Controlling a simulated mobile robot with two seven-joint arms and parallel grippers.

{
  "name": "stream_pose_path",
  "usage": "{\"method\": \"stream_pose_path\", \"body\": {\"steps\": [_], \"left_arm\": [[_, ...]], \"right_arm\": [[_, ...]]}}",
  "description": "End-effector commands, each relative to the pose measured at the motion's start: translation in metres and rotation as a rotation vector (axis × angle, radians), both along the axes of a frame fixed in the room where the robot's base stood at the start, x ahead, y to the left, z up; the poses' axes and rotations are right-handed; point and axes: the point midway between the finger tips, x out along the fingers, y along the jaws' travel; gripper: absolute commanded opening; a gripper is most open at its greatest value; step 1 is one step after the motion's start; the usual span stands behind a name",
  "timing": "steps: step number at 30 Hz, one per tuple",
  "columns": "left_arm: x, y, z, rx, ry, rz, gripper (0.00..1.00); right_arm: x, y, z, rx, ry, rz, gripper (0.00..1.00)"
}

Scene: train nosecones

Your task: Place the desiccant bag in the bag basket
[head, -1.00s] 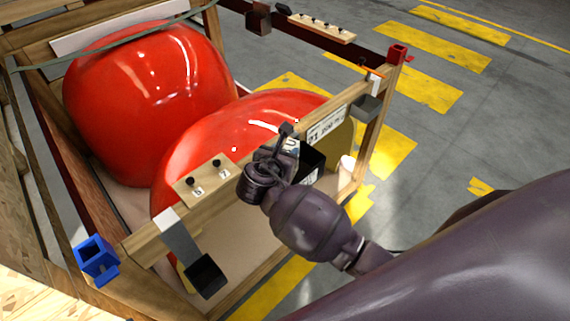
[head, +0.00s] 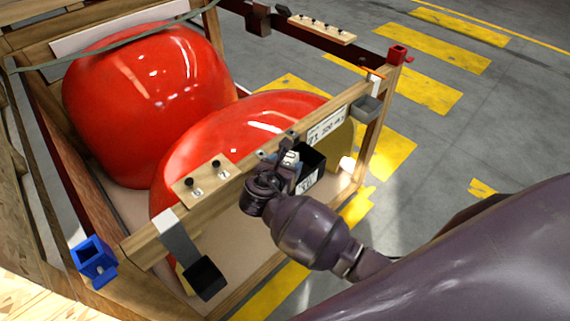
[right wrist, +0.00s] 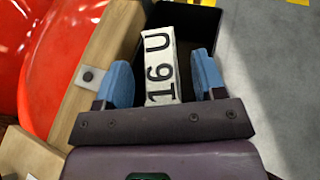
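The desiccant bag (right wrist: 161,68) is white with black "16 U" lettering in the right wrist view. It stands partly inside the dark bag basket (right wrist: 205,22), and its lower end is hidden behind my gripper. In the head view, the black basket (head: 314,160) hangs on the wooden rail, and a small white part of the bag (head: 290,157) shows. My right gripper (right wrist: 164,82) has its blue fingers spread on both sides of the bag, with visible gaps. In the head view, the right gripper (head: 284,155) is at the basket's left edge. My left gripper is not in view.
Two large red nosecones (head: 150,95) lie in the wooden crate behind the rail (head: 235,178). A black holder (head: 204,278), a blue bracket (head: 95,258) and a grey holder (head: 366,108) are along the crate. The floor to the right is clear.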

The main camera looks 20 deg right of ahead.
Motion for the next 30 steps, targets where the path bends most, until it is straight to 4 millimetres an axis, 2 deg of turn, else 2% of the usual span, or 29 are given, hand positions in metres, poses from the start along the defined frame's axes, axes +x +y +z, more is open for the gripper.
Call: {"method": "stream_pose_path", "body": {"steps": [8, 11, 24, 30], "left_arm": [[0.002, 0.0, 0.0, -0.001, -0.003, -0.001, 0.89], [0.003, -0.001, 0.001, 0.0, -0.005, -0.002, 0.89], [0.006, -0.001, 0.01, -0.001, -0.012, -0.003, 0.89], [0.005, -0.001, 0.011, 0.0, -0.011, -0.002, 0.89]], "right_arm": [[0.0, 0.0, 0.002, 0.0, 0.0, 0.0, 0.64], [-0.005, 0.006, 0.005, 0.001, 0.001, 0.002, 0.64], [-0.054, 0.06, 0.036, 0.003, 0.0, 0.0, 0.64], [-0.068, 0.077, 0.046, 0.0, 0.0, 0.001, 0.64]]}}
